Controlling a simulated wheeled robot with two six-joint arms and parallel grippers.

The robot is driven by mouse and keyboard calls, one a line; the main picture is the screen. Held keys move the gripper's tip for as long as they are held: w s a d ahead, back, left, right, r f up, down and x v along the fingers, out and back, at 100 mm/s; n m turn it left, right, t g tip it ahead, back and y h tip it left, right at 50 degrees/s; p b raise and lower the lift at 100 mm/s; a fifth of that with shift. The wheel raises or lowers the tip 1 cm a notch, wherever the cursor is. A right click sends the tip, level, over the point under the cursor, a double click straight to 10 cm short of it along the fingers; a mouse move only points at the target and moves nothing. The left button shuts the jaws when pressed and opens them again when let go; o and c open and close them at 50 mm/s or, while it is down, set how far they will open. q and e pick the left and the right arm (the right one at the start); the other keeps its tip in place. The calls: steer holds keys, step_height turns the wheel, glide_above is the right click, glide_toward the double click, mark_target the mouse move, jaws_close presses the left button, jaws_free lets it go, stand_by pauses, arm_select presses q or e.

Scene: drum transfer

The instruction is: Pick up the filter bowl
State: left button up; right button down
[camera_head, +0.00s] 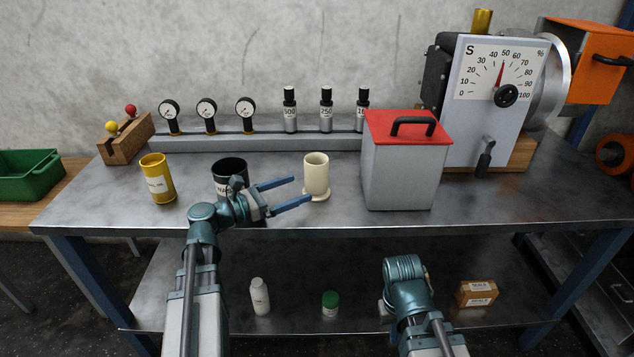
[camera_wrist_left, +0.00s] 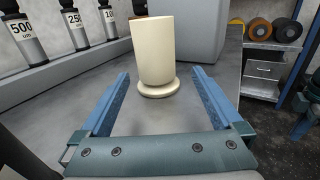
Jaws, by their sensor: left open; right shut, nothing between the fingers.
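The cream filter bowl (camera_head: 316,172), a tall cup on a round foot, stands upright on the metal bench near its front edge. In the left wrist view the filter bowl (camera_wrist_left: 154,50) is straight ahead, at or just beyond the fingertips. My left gripper (camera_head: 301,190) is open and points right toward it. Its two blue fingers also show in the left wrist view (camera_wrist_left: 160,73), with nothing held between them. My right arm is low in front of the bench; its gripper fingers do not show.
A black labelled cup (camera_head: 229,168) stands behind my left wrist, and a yellow cup (camera_head: 157,178) further left. A grey box with a red lid (camera_head: 405,165) stands right of the filter bowl. Gauges and bottles line the back ledge (camera_head: 225,142).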

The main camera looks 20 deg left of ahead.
mark_target(308, 184)
arm_select(q)
steer(key=x, duration=0.5)
steer(key=shift+w, duration=0.1)
steer(key=shift+x, duration=2.65)
steer(key=shift+w+a+r, duration=0.1)
steer(key=shift+w+a, duration=0.05)
steer(key=shift+a, duration=0.05)
jaws_close()
